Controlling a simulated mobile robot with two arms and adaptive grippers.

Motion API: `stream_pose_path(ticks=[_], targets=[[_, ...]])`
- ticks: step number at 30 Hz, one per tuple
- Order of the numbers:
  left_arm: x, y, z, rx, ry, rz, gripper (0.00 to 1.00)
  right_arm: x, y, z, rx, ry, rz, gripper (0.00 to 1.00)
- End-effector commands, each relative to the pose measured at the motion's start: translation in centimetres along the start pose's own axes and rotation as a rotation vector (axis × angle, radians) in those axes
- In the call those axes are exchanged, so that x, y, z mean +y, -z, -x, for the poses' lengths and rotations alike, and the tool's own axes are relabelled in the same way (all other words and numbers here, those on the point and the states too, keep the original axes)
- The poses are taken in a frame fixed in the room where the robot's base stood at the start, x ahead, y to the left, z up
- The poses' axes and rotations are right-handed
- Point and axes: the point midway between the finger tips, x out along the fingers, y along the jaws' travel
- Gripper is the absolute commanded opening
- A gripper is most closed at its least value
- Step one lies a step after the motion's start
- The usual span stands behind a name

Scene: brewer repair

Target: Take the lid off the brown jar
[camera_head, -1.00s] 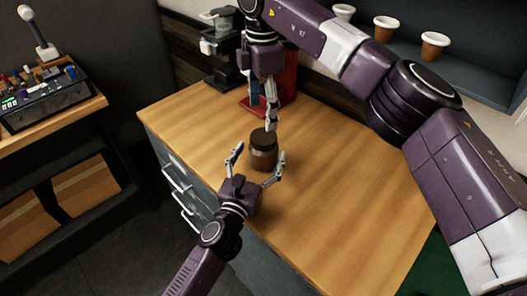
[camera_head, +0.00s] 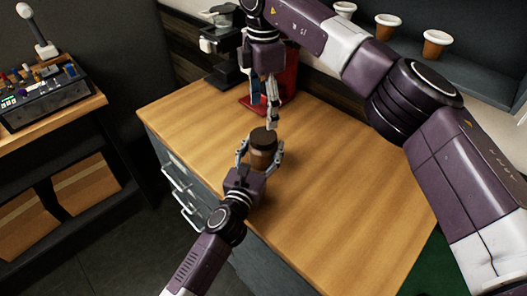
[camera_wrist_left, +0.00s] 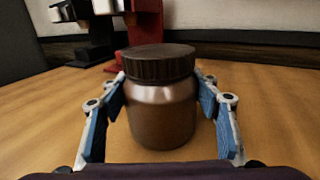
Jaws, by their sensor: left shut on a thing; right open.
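The brown jar (camera_head: 262,158) stands upright on the wooden counter, with its dark ridged lid (camera_head: 263,138) on. It also shows in the left wrist view as a jar body (camera_wrist_left: 162,115) under a lid (camera_wrist_left: 158,62). My left gripper (camera_head: 260,152) is shut on the jar's body from the near side, a finger on either side below the lid. My right gripper (camera_head: 271,115) points down just behind and above the jar. It is open and apart from the lid; its fingers overlap in this view.
A red and black brewer (camera_head: 282,80) stands at the counter's back, behind my right gripper. The wooden counter (camera_head: 330,200) is bare to the right of the jar. Cups (camera_head: 436,44) stand on a shelf at upper right. A control box (camera_head: 40,95) sits on a separate bench at left.

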Motion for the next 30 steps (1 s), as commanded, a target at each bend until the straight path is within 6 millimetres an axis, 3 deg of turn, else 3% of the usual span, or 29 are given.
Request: stream_pose_path(ticks=[1, 8, 20, 30], targets=[[0.0, -0.1, 0.0, -0.001, 0.000, 0.000, 0.25, 0.0, 0.0, 0.0, 0.000, 0.000, 0.000, 0.67], [0.0, -0.1, 0.0, -0.002, 0.001, 0.000, 0.00, 0.0, 0.0, 0.0, -0.001, 0.000, -0.021, 0.67], [0.0, -0.2, 0.0, -0.003, 0.001, 0.000, 0.00, -0.1, 0.1, -0.1, -0.001, -0.001, -0.369, 0.67], [0.0, -0.2, 0.0, -0.004, 0.001, 0.000, 0.00, -0.2, 0.1, -4.4, 0.000, 0.004, -0.395, 0.67]])
